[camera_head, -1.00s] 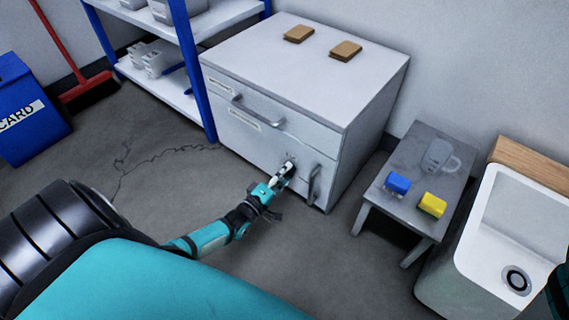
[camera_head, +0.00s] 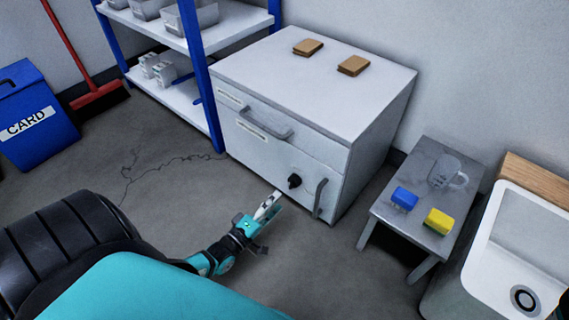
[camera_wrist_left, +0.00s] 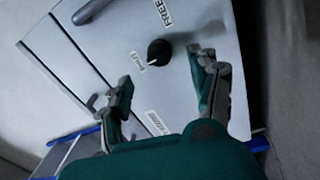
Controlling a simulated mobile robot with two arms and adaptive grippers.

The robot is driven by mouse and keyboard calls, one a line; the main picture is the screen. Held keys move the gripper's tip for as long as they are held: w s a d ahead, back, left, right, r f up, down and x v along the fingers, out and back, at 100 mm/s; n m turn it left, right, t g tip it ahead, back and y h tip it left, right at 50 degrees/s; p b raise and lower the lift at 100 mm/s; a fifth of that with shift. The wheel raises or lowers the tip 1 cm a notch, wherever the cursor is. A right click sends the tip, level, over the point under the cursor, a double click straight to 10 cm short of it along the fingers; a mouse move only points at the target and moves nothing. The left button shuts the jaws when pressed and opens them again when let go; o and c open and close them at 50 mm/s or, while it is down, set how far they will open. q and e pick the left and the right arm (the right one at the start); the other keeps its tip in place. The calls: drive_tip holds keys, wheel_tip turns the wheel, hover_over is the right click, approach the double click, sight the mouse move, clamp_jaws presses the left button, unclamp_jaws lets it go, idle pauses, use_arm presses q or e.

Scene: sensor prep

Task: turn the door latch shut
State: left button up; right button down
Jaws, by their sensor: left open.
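The door latch is a black knob (camera_head: 294,181) on the lower front of the white cabinet (camera_head: 262,150), left of a grey vertical handle (camera_head: 319,198). The left wrist view shows the knob (camera_wrist_left: 159,51) with labels around it, one reading "FREE" (camera_wrist_left: 163,12) and another small one (camera_wrist_left: 138,60) beside the knob. My left gripper (camera_head: 272,203) is in front of the cabinet, below and left of the knob and apart from it. In the left wrist view its two fingers (camera_wrist_left: 165,84) are spread, with nothing between them. My right gripper is not in view.
Two brown pads (camera_head: 331,56) lie on the cabinet top. A grey stool (camera_head: 412,207) with a jug, a blue block and a yellow block stands at right, beside a white sink (camera_head: 520,255). A blue shelf stands left. Floor before the cabinet is clear.

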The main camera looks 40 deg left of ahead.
use_arm(q)
drive_tip(key=s, duration=0.4)
drive_tip(key=shift+a+f, duration=0.1)
drive_tip(key=shift+a, duration=0.05)
idle(0.4)
